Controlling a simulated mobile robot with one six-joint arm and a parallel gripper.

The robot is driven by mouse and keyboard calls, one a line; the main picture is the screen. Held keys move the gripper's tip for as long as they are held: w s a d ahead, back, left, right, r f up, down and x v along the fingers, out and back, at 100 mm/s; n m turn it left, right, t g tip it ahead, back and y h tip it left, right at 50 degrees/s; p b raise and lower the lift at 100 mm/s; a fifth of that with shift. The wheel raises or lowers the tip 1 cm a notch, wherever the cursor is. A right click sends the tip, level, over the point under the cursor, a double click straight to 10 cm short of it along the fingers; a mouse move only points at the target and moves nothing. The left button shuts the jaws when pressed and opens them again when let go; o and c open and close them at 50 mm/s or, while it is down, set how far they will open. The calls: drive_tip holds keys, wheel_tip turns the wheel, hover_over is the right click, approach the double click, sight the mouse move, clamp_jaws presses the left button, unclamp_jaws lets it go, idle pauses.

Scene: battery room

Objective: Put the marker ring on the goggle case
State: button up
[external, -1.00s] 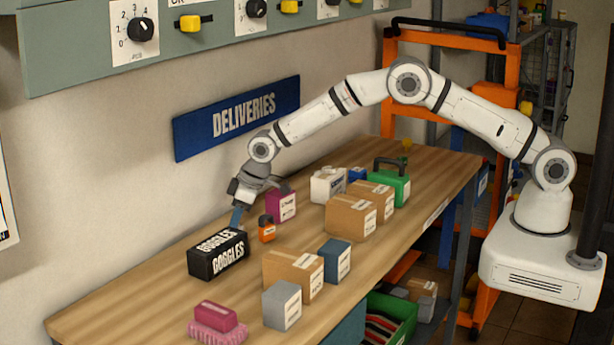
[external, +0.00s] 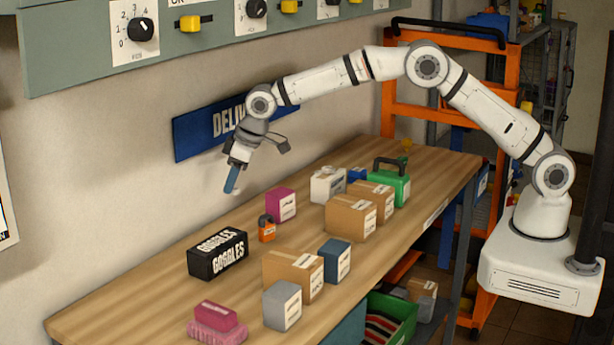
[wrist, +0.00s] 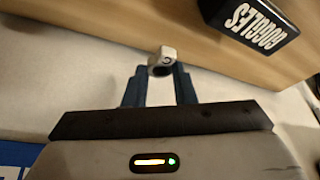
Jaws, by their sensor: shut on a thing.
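The marker ring (wrist: 166,54) is a small pale grey band with a dark opening, held at the fingertips in the wrist view. My gripper (external: 231,189) has blue fingers and is shut on the ring. It hangs in the air above the table's back edge, near the wall. In the external view the ring is too small to make out clearly. The goggle case (external: 217,254) is a black box with white GOGGLES lettering, standing on the table below my gripper. It also shows at the top right of the wrist view (wrist: 250,20), apart from the ring. Its top looks bare.
An orange padlock-like item (external: 266,230) stands just right of the case, with a magenta box (external: 281,204) behind it. Cardboard boxes (external: 292,275), a blue box (external: 337,260) and a grey box (external: 282,306) stand in front. The wall with a blue sign (external: 195,136) is close behind.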

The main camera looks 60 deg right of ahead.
wheel_tip(320, 180, up, 4)
drive_tip(key=p, duration=0.2)
hover_over(229, 230)
drive_tip(key=s, duration=0.1)
drive_tip(key=f, duration=0.5)
drive_tip(key=shift+d+p, duration=0.3)
drive_tip(key=shift+p, duration=0.1)
wheel_tip(229, 230, down, 4)
drive_tip(key=shift+f+p, duration=0.1)
drive_tip(key=shift+p, duration=0.45)
drive_tip(key=shift+s, duration=0.1)
drive_tip(key=shift+f, duration=0.1)
drive_tip(key=shift+f+b, duration=0.15)
drive_tip(key=shift+b, duration=0.15)
drive_tip(key=o, duration=1)
drive_tip(key=shift+c, duration=0.2)
